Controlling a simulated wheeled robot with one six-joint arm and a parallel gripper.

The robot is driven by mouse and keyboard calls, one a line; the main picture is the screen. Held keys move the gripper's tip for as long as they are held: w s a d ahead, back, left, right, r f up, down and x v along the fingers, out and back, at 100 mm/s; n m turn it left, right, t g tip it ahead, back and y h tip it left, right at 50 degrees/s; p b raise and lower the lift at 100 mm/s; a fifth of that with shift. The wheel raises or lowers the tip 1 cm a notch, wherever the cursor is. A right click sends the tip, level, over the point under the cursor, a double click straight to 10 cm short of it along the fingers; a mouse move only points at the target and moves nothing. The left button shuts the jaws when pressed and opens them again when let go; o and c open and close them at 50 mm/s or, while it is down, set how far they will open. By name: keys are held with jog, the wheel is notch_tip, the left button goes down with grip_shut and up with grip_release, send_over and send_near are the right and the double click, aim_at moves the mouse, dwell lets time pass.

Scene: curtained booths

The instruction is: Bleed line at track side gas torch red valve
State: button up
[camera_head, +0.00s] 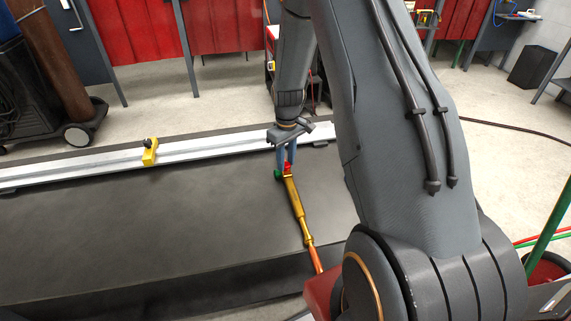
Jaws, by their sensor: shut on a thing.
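The gas torch (295,203) lies on the dark table, its brass body running from the track toward the front edge. At its far end are a red valve (287,168) and, just left of it, a green valve (278,173). My gripper (286,163) points down at that end and is shut on the red valve. The fingers partly hide the red valve, so its turned position cannot be told. My arm covers the table to the right of the torch.
A pale metal track (80,166) runs along the table's back, with a yellow clamp (149,152) on it. The dark tabletop (150,220) left of the torch is clear. A wheeled cart (76,136) stands behind left; red curtains (140,30) hang behind.

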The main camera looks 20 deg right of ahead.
jog(key=m, duration=0.9)
dwell(0.4)
jog(key=m, duration=0.3)
jog(key=shift+m, duration=0.4)
jog(key=o, duration=1.1)
jog(key=shift+c, duration=0.2)
jog(key=shift+r, duration=0.15)
